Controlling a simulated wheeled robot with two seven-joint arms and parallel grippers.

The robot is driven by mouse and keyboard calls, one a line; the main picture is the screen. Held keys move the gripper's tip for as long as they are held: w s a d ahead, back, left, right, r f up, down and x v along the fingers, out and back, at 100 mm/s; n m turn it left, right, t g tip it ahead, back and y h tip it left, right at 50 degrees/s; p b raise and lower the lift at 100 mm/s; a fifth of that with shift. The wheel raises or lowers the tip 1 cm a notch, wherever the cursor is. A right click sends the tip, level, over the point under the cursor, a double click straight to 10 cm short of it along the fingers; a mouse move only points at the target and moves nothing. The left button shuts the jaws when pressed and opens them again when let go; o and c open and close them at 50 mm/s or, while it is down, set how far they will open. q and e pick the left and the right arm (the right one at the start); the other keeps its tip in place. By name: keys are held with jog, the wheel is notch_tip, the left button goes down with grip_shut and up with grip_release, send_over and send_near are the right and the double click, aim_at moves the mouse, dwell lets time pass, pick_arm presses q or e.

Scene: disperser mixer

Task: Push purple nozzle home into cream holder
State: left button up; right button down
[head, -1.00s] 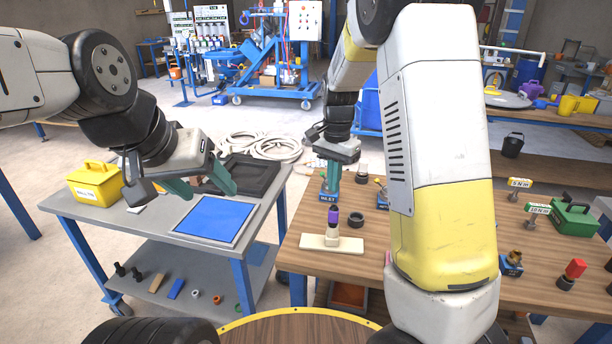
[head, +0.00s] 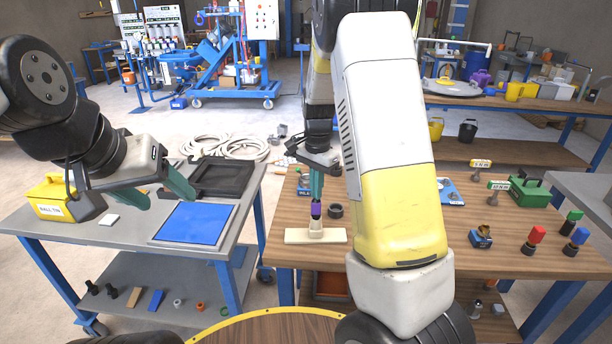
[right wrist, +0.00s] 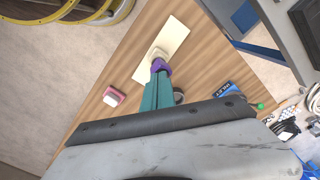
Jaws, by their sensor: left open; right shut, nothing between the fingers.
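The purple nozzle (head: 316,210) stands upright in the cream holder (head: 316,236), on the front left part of the wooden table. My right gripper (head: 316,190) is shut and empty, its teal fingers pointing down directly above the nozzle. In the right wrist view the fingertips (right wrist: 159,76) overlap the purple nozzle (right wrist: 160,66), and the cream holder (right wrist: 164,45) lies just beyond. I cannot tell whether the fingertips touch the nozzle, and they partly hide its top. My left gripper (head: 162,192) is open and empty over the grey cart.
A black ring (head: 335,211) stands close to the right of the holder. The grey cart carries a blue mat (head: 193,222), a black tray (head: 224,179) and a yellow tin (head: 55,198). Torque tools, a green box (head: 528,191) and colored-top parts stand on the table's right side.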

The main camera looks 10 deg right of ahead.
jog(key=shift+s+f, duration=0.1)
jog(key=shift+f, duration=0.5)
dwell(0.4)
jog(key=s+r+n+t+y, duration=0.1)
jog(key=s+r, duration=0.2)
jog(key=r, duration=0.5)
jog(key=s+r+n, duration=0.1)
jog(key=s+r, duration=0.1)
jog(key=r, duration=0.5)
jog(key=s+a+r+n+t, duration=0.1)
jog(key=s+n, duration=0.3)
jog(key=s, duration=0.5)
jog(key=s+a+r+n+t+y, duration=0.1)
jog(key=s+r+n+t, duration=0.3)
jog(key=s, duration=0.6)
jog(key=shift+r+n, duration=0.2)
jog(key=shift+n, duration=0.4)
